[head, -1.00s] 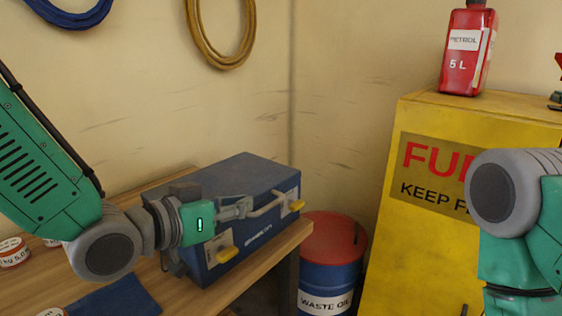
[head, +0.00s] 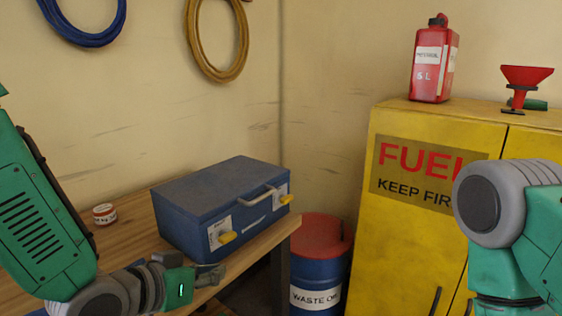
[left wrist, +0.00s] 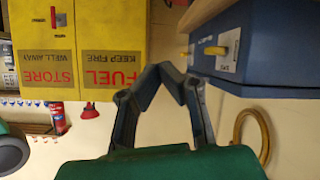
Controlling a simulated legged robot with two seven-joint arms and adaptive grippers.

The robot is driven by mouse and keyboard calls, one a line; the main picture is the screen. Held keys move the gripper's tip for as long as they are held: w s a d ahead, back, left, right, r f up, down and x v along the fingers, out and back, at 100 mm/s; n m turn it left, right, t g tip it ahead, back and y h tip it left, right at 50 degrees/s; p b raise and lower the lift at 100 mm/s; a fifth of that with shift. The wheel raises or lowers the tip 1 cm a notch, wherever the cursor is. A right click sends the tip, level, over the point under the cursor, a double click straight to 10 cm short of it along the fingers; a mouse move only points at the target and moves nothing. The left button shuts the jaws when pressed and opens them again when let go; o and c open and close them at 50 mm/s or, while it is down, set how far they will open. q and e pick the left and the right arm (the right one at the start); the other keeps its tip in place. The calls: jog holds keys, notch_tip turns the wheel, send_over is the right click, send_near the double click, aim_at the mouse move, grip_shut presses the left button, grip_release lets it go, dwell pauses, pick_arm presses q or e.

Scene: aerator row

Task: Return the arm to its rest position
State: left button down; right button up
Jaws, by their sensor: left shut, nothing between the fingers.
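My left arm comes in from the left in the head view. Its gripper (head: 212,274) is shut and empty, low in front of the bench edge and below the blue case. In the left wrist view the two fingers of this gripper (left wrist: 172,75) meet at their tips with nothing between them. My right arm shows at the right edge of the head view, but its gripper is out of frame.
A blue case (head: 215,195) with yellow latches stands closed on the wooden bench (head: 140,237). A small tin (head: 104,214) is behind my left arm. A waste oil drum (head: 318,270) and yellow fuel cabinet (head: 405,245) stand right. A petrol can (head: 432,75) and red funnel (head: 525,76) sit on top.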

pick_arm(q)
jog(key=s+a+f+n+g+y, duration=0.1)
jog(key=s+a+f+g+y, duration=0.2)
jog(key=s+f, duration=0.5)
jog(key=s+a+f+n+g+y, duration=0.2)
jog(key=s+a+f, duration=0.3)
jog(key=f, duration=0.7)
jog(key=s+a+f+g+y, duration=0.1)
jog(key=s+a+f+g, duration=0.1)
jog(key=s+a+f, duration=0.2)
jog(key=s+a+f+g+y, duration=0.1)
jog(key=s+a+f, duration=0.3)
jog(key=s, duration=0.7)
jog(key=shift+s+a+f+n+g+y, duration=0.15)
jog(key=shift+a+f+n+g+y, duration=0.25)
jog(key=shift+g, duration=0.5)
jog(key=shift+d+f, duration=0.1)
jog(key=shift+d, duration=0.1)
